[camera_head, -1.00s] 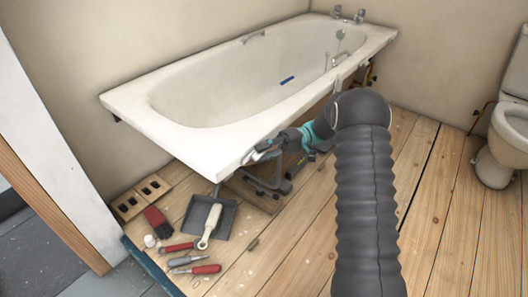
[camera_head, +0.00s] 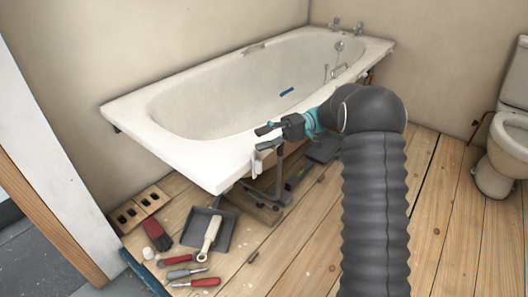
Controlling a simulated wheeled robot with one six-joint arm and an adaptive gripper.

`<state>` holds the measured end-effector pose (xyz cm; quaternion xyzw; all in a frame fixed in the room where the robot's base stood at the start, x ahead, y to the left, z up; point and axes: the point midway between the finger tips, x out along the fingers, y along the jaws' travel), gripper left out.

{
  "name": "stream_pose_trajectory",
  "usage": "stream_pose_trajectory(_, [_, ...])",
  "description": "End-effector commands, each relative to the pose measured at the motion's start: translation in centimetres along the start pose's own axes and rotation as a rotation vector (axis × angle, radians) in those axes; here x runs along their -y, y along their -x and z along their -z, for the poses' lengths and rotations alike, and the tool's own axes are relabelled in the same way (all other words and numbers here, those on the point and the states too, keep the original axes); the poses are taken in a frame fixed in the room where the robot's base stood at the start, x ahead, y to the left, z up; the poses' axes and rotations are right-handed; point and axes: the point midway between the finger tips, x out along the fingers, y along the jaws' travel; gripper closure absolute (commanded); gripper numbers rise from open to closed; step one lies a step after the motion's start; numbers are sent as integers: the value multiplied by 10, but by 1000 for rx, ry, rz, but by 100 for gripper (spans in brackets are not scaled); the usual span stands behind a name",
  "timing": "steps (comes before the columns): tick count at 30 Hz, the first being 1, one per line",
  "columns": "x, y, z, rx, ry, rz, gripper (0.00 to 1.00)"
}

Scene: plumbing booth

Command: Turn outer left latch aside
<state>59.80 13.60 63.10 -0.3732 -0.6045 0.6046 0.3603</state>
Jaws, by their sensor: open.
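The bathtub (camera_head: 215,168) stands along the wall with its near long side open underneath. A small pale metal piece, probably the outer left latch (camera_head: 264,148), sits at the tub's near rim. It is small and partly covered, so I cannot tell how it is turned. My gripper (camera_head: 263,130) is open, with its dark fingers pointing left just above this piece. I cannot tell whether they touch it.
The toilet (camera_head: 508,135) is at right. The wooden floor (camera_head: 440,240) between is mostly clear.

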Motion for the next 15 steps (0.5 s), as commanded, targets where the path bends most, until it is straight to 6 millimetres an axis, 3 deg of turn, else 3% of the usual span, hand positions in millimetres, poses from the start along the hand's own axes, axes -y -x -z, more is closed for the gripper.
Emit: stream_pose_trajectory(15, [8,-6,1,8,1,-4,58])
